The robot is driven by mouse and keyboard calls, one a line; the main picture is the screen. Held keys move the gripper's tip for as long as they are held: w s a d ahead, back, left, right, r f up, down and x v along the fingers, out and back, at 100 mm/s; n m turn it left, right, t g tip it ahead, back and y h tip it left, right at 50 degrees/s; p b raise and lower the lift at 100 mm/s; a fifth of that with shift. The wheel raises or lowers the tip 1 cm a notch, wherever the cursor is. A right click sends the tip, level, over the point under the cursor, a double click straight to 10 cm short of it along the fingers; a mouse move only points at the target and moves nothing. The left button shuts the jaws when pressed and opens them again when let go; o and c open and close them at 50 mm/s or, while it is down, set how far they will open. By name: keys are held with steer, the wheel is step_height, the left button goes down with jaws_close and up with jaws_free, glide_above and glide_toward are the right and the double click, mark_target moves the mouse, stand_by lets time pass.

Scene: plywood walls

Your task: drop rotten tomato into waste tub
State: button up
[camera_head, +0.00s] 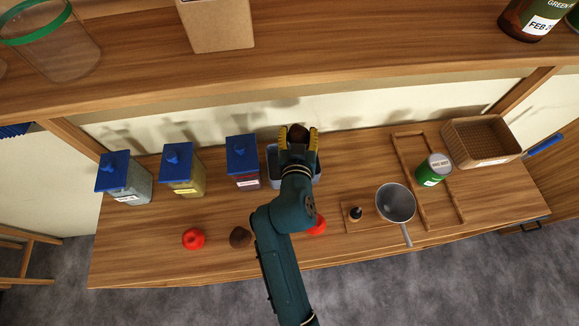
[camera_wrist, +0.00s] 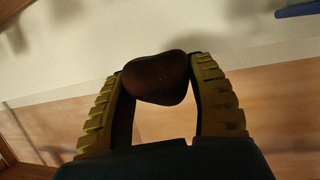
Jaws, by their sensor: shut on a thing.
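My gripper (camera_head: 298,138) is shut on a dark brown rotten tomato (camera_head: 298,131), above the back of the table. The held tomato also shows between the yellow fingers in the wrist view (camera_wrist: 158,78). A second dark brown tomato (camera_head: 240,237) lies near the table's front edge. One red tomato (camera_head: 194,239) lies to its left, and another red one (camera_head: 317,226) is partly behind my arm.
Several blue-lidded canisters (camera_head: 181,170) stand left of the tub. On the right are a saucepan (camera_head: 396,203), a green can (camera_head: 433,170), a wooden frame (camera_head: 420,210) and a wicker basket (camera_head: 481,141). A wooden shelf (camera_head: 330,60) spans the top.

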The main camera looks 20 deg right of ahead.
step_height(320, 180, down, 4)
steer(key=shift+r+b, duration=0.1)
steer(key=shift+b, duration=0.95)
steer(key=o, duration=0.9)
steer(key=shift+a, duration=0.1)
steer(key=v, duration=1.2)
steer(key=shift+r, duration=0.2)
